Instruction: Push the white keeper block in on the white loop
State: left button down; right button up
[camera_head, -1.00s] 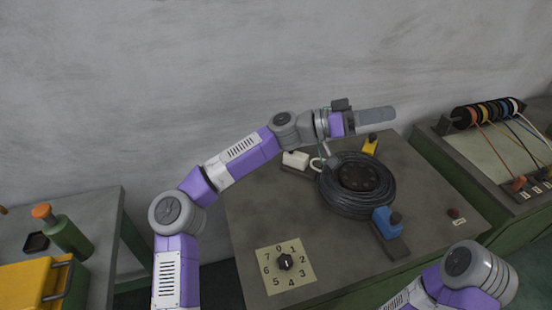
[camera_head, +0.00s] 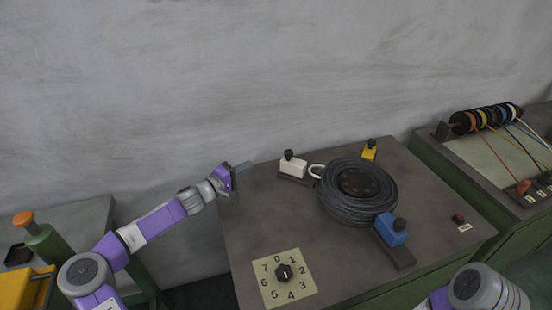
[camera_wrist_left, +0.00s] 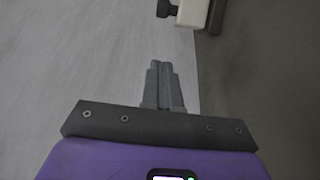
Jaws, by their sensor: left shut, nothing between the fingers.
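The white keeper block (camera_head: 293,166), with a black knob on top, sits on its dark rail at the back left of the coil. The white loop (camera_head: 317,171) sticks out of the coil's left side, with a small gap between it and the block. My left gripper (camera_head: 247,166) is shut and empty, to the left of the block near the table's back left edge. In the left wrist view the shut fingers (camera_wrist_left: 163,84) point toward the wall, and the white block (camera_wrist_left: 193,12) shows at the top, apart from them. My right gripper is outside the views.
The dark wire coil (camera_head: 350,205) sits mid-table, with a yellow block (camera_head: 369,150) behind it and a blue block (camera_head: 391,229) at its front right. A numbered dial (camera_head: 284,272) is at the front left. The wall stands close behind the table.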

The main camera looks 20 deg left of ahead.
aim_at(294, 163)
pick_arm(q)
jog(key=x, duration=0.3)
jog(key=d+p+x, duration=0.1)
jog(key=x, duration=0.2)
jog(key=s+p+x, duration=0.1)
jog(key=x, duration=0.3)
jog(key=shift+d+f, duration=0.1)
jog(key=shift+d, duration=0.25)
jog(key=shift+w+d, duration=0.2)
jog(key=shift+d, duration=0.35)
